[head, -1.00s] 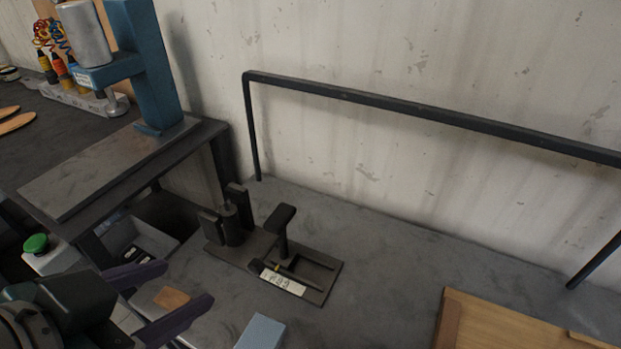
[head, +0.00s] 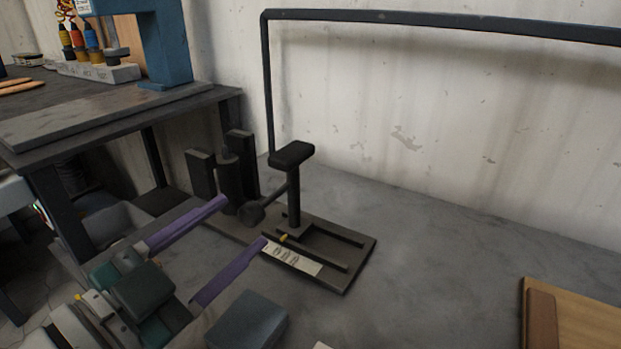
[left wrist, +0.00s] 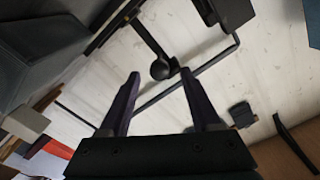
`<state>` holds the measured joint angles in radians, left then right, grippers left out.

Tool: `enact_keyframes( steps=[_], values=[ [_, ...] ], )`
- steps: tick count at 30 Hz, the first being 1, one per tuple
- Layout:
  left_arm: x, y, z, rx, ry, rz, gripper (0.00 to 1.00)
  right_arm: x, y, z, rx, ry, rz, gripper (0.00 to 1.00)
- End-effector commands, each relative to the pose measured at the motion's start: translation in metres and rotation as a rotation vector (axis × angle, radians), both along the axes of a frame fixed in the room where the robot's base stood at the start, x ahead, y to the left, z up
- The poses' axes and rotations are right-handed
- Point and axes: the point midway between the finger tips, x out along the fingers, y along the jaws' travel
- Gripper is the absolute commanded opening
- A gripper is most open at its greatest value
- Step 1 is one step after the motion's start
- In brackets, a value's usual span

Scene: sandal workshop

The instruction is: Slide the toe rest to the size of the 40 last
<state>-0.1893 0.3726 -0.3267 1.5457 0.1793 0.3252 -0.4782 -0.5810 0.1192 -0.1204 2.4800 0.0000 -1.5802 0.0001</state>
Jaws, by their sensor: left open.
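The toe rest (head: 291,154) is a dark padded block on an upright post, standing on the slotted base plate (head: 352,278). A pale scale strip (head: 292,258) with a small yellow pointer lies along the plate's front; its marks are too small to read. A dark lever with a round knob (head: 251,213) juts left from the post. My left gripper (head: 246,221), with purple fingers, is open and empty in front of the knob. In the left wrist view the knob (left wrist: 160,70) shows between the fingertips, apparently beyond them. I cannot identify a 40 last. My right gripper is out of view.
Dark upright blocks (head: 240,165) stand at the plate's left end. A grey-blue block (head: 247,320) lies near the front, below my gripper. A wooden board (head: 580,315) is at the right.

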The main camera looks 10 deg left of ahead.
Motion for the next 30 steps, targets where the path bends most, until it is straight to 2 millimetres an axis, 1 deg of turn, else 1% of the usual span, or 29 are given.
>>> enact_keyframes(
  steps=[1, 3, 6, 9, 13, 21, 30],
  values=[
    [0.011, -0.004, -0.001, -0.002, -0.004, -0.001, 0.64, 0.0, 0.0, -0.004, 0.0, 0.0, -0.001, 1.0],
    [0.023, -0.008, -0.001, -0.001, -0.003, 0.0, 0.64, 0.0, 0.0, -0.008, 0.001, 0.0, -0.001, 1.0],
    [0.038, -0.014, -0.001, -0.002, -0.003, -0.001, 0.64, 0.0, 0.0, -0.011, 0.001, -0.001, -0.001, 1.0],
    [0.048, -0.018, -0.001, -0.002, 0.001, 0.0, 0.64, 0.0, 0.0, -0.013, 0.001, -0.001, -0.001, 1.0],
    [0.055, -0.021, -0.001, -0.001, 0.002, 0.0, 0.64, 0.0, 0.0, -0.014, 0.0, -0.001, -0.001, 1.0],
    [0.056, -0.021, 0.0, -0.001, 0.003, -0.001, 0.63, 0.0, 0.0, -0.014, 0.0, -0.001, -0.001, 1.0],
    [0.056, -0.021, 0.0, -0.001, 0.002, 0.0, 0.29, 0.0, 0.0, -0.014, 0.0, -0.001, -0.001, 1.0]
  ],
)
